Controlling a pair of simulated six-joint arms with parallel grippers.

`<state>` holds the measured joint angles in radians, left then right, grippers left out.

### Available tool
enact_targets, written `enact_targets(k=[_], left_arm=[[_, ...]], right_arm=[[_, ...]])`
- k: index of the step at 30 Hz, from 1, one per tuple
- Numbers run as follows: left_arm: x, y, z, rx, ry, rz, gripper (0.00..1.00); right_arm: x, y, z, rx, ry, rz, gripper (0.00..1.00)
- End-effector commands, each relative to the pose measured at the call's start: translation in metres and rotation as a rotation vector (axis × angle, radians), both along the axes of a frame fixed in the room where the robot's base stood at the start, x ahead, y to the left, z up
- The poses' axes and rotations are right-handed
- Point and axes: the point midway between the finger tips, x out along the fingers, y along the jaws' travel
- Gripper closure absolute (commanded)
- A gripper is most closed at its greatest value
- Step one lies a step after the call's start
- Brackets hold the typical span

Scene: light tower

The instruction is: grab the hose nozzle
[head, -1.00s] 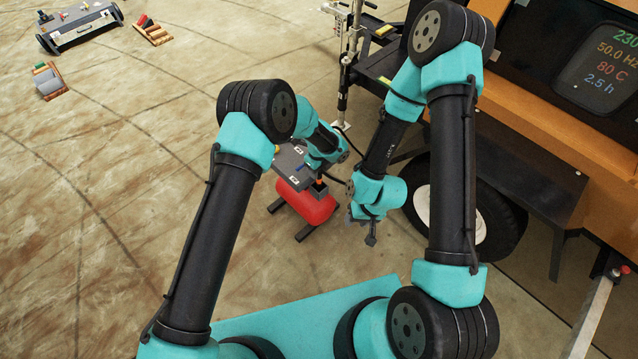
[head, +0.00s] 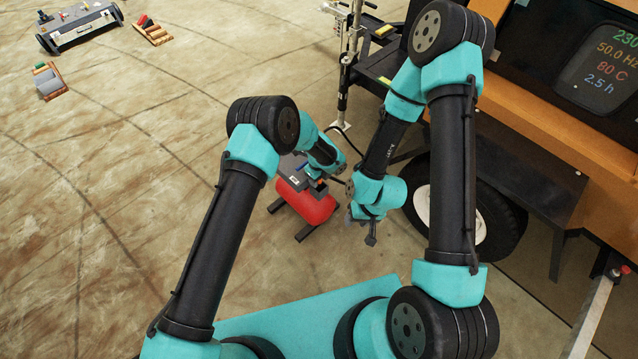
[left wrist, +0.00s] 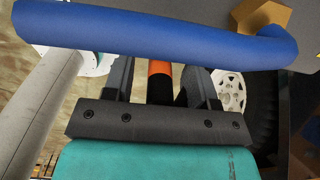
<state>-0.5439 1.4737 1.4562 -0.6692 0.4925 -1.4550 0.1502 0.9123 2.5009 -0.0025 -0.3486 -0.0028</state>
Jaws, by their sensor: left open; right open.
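The hose nozzle (left wrist: 160,78) appears to be the orange and black piece in the left wrist view, standing between the two dark fingers of my left gripper (left wrist: 160,85). These fingers are open on either side of it, and I cannot tell whether they touch it. In the head view my left gripper (head: 320,184) is over the red tank (head: 310,206), and the nozzle is mostly hidden there. My right gripper (head: 362,230) is open and empty, pointing down to the right of the tank.
A blue bar (left wrist: 150,42) crosses the left wrist view in front of the fingers. The orange trailer (head: 560,105) and its wheel (head: 470,215) stand at the right. A metal mast (head: 346,75) stands behind. Open floor (head: 110,190) lies to the left.

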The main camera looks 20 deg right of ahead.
Motion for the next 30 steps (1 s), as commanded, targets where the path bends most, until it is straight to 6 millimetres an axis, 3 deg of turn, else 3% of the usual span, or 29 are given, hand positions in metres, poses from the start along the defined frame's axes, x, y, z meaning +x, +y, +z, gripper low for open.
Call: enact_targets(k=[11,27,30], left_arm=[[0.0001,0.0,0.0005,0.0,0.0,0.0,0.49],[0.0001,0.0,0.0006,0.0,0.0,0.0,1.0],[0.0002,0.0001,0.0007,0.0,0.0,0.0,1.0]], right_arm=[[0.0,0.0,0.0,0.0,0.0,0.0,0.57],[0.0,0.0,0.0,0.0,0.0,0.0,0.57],[0.0,0.0,0.0,0.0,0.0,0.0,0.57]])
